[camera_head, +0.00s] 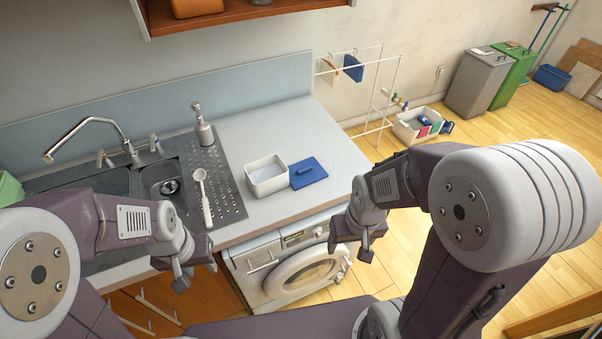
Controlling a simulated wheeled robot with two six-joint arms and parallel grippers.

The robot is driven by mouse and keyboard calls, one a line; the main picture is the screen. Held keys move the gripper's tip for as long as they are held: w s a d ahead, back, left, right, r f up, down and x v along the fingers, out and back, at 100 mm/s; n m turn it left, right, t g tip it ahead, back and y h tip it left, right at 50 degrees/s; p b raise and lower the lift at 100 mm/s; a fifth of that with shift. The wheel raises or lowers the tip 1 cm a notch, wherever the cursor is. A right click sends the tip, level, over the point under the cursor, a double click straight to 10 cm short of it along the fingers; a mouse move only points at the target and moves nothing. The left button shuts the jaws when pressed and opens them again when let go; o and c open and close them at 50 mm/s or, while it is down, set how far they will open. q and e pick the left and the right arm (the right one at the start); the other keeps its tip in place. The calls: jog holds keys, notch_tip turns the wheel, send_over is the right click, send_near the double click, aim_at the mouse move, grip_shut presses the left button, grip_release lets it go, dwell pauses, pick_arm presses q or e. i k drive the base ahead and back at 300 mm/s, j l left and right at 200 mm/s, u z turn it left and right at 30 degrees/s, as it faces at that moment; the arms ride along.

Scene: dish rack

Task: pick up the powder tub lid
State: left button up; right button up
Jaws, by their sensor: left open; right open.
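The powder tub lid (309,173) is a flat blue square with a raised handle bar. It lies on the pale countertop, just right of the white powder tub (267,183), which stands open with pale contents. My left gripper (193,274) is open and empty, low in front of the counter edge below the sink. My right gripper (352,247) is open and empty, in front of the counter near the washing machine, lower and to the right of the lid. Neither gripper touches the lid or the tub.
A white brush (202,190) and a soap dispenser (204,131) sit on the sink's drainboard, left of the tub. The washing machine (300,270) stands under the counter. The counter behind the tub is clear. A white drying rack (378,105) stands beyond the counter's right end.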

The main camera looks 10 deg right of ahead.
aim_at(307, 172)
jog(key=i+l+u, duration=0.15)
jog(key=l+u, duration=0.65)
jog(key=i+l+u, duration=0.1)
jog(key=l+u, duration=0.65)
